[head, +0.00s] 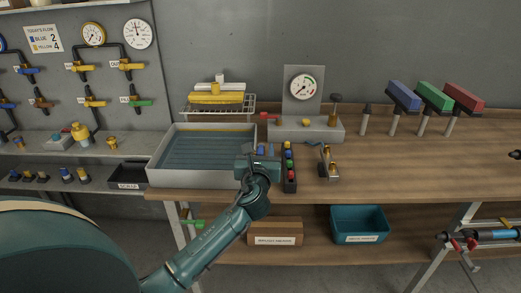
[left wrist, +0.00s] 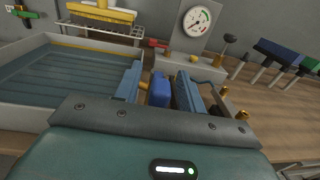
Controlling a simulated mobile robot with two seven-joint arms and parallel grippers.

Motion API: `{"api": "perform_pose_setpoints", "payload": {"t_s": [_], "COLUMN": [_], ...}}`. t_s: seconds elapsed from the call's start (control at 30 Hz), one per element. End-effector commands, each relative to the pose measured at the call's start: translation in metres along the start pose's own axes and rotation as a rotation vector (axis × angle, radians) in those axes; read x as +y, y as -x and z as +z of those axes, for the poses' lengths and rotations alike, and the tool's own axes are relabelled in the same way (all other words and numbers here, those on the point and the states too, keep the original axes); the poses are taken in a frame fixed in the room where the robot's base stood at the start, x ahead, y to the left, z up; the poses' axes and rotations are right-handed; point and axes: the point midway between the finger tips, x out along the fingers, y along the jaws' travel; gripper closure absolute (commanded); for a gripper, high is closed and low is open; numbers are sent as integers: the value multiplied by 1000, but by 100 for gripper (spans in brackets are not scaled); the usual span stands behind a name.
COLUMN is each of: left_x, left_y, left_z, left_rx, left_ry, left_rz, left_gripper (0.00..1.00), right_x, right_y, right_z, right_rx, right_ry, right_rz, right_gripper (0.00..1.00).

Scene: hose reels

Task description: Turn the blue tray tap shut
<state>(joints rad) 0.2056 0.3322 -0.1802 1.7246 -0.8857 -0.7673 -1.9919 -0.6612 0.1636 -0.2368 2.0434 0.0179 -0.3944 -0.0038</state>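A blue block-like handle (left wrist: 160,90), which looks like the blue tap's, stands between the fingers of my left gripper (left wrist: 160,88) in the left wrist view. The fingers are apart, one on each side of it, with narrow gaps showing. Contact cannot be made out. In the head view my left gripper (head: 264,150) is at the right end of a pale-walled tray (head: 160,162) with a ribbed blue-grey inside. My gripper hides most of the tap there. My right gripper is not in view.
A dark rack of coloured caps (head: 289,180) stands just right of my gripper, and a brass fitting (head: 329,166) beyond it. Behind is a grey block with a gauge (head: 302,87).

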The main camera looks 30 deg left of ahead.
Motion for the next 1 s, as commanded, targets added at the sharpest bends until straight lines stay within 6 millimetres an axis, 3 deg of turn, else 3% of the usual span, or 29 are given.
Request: {"api": "perform_pose_setpoints", "payload": {"t_s": [0.3, 0.8, 1.0], "left_x": [0, 0, 0], "left_y": [-3, -3, -3], "left_z": [0, 0, 0], "left_rx": [1, 1, 1], "left_ry": [1, 1, 0], "left_rz": [0, 0, -5], "left_gripper": [60, 100, 100], "right_x": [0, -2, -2], "right_y": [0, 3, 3], "right_z": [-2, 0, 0], "right_rx": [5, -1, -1], "right_ry": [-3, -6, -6], "right_rz": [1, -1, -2], "right_gripper": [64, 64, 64]}}
